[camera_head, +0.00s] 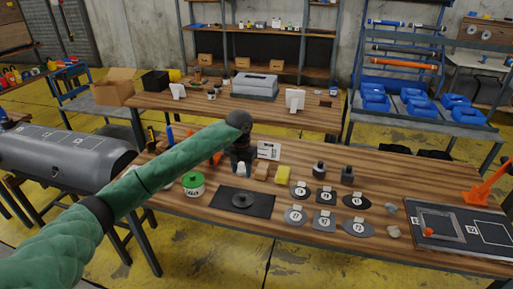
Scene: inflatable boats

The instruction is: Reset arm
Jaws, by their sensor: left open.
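My left arm, in a green sleeve, comes in from the lower left and reaches over the wooden workbench (330,240). My left gripper (241,167) is at its end, dark and small, pointing down over the back middle of the bench. It is open, and I see nothing held in it. A small white item (241,170) shows right at the gripper; I cannot tell whether they touch. My right arm and gripper are out of view.
A grey inflatable tube (60,150) lies at left.

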